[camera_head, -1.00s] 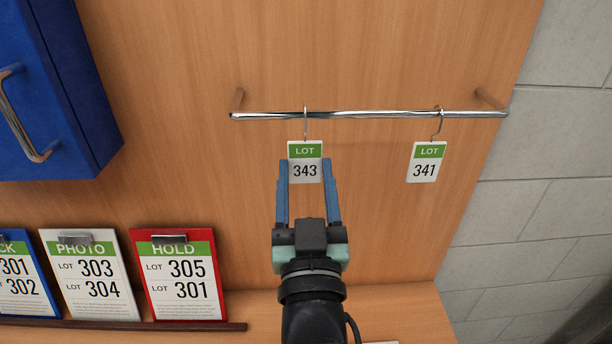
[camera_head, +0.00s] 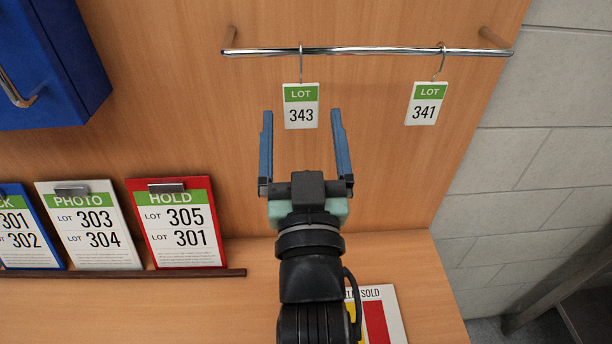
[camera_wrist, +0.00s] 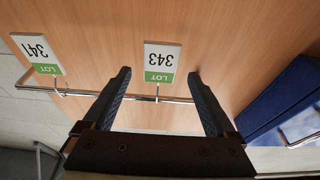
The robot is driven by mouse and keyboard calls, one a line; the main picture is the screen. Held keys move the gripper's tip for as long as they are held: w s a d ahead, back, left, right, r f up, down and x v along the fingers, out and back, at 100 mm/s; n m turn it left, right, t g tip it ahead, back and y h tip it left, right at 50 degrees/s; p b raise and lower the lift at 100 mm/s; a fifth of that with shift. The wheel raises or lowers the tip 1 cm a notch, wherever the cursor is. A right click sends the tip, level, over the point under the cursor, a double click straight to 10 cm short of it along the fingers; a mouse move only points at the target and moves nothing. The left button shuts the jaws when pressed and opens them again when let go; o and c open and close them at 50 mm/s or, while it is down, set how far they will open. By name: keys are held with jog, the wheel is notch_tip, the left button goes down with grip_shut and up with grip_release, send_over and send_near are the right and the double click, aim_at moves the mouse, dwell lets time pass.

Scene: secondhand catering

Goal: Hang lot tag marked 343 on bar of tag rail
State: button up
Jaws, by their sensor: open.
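The lot tag marked 343 (camera_head: 301,106) is white with a green LOT band and hangs upright by its hook from the bar of the tag rail (camera_head: 370,51). In the wrist view, the 343 tag (camera_wrist: 161,62) appears upside down, with its hook at the bar (camera_wrist: 130,97). My gripper (camera_head: 301,112) is open and empty, its blue fingers apart below and to either side of the tag in the head view. The fingers (camera_wrist: 160,72) do not appear to touch the tag.
A second tag marked 341 (camera_head: 426,103) hangs toward the bar's right end. A blue cabinet (camera_head: 55,60) is at upper left. Clipboards, including a red HOLD board (camera_head: 178,222), stand on a ledge at left. A card marked SOLD (camera_head: 384,315) lies on the counter.

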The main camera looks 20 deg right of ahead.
jog(key=v, duration=1.1)
jog(key=shift+s, duration=0.15)
jog(key=a+r+n+t+y, duration=0.1)
jog(key=a+r+t+y, duration=0.2)
jog(key=r, duration=1.2)
jog(key=w+a+r+n+t+y, duration=0.1)
jog(key=a+r+t, duration=0.3)
jog(key=r, duration=1.2)
jog(key=shift+w+a+r+n+y, duration=0.2)
jog(key=shift+a+n+y, duration=0.4)
jog(key=shift+a+y, duration=0.45)
jog(key=shift+a, duration=0.1)
